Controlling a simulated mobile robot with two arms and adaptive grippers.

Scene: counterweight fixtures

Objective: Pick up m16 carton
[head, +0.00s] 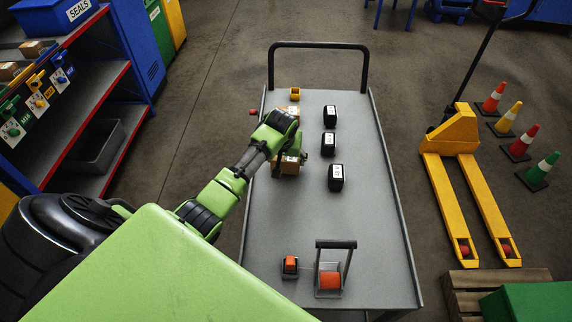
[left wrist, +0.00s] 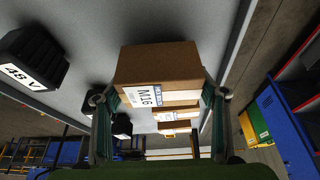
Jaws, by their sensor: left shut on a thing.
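The M16 carton (left wrist: 160,66) is a brown cardboard box with a white label reading M16, large in the left wrist view. In the head view the carton (head: 287,168) shows partly beneath my left gripper (head: 289,157), over the left side of the grey cart. The left gripper's two fingers (left wrist: 154,97) are against opposite sides of the carton in the left wrist view, shut on it. I cannot tell whether the carton touches the cart top. More brown cartons (left wrist: 176,124) show behind it. My right gripper is not in view.
The cart (head: 270,225) also bears several black battery blocks (head: 336,177), a small yellow item (head: 295,94), a small orange-topped item (head: 290,265) and a handled frame with an orange block (head: 330,280). A pallet jack (head: 460,150) and cones stand right; shelves (head: 90,110) stand left.

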